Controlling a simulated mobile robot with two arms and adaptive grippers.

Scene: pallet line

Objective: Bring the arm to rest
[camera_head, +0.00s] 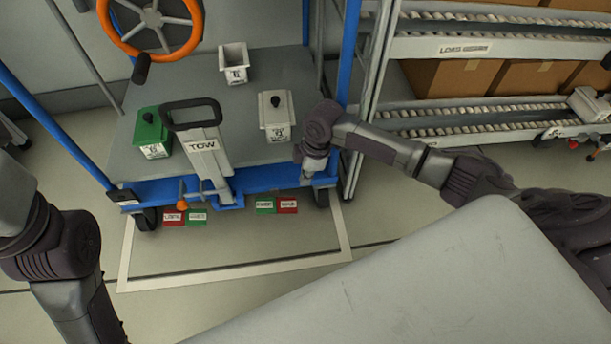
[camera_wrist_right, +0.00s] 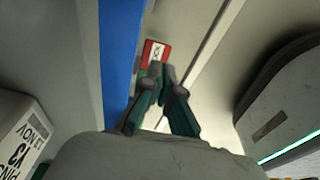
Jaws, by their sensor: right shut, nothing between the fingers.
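My right arm (camera_head: 400,155) reaches in from the right, its wrist over the front right corner of the blue cart (camera_head: 262,180). My right gripper (camera_head: 312,176) points down there, beside the cart's blue edge. In the right wrist view the right gripper's (camera_wrist_right: 163,76) dark green fingers are shut with nothing between them. The blue edge runs just left of them and a red tag (camera_wrist_right: 155,52) lies on the floor beyond. My left arm (camera_head: 60,250) shows at the lower left. Its gripper is outside the views.
The cart's grey deck holds a green-lidded bin (camera_head: 150,133), a white lidded bin (camera_head: 276,115) and an open white bin (camera_head: 234,64). A TOW handle (camera_head: 203,150) rises at its front. Red and green floor tags (camera_head: 276,205) lie before it. Roller shelves (camera_head: 470,120) stand right.

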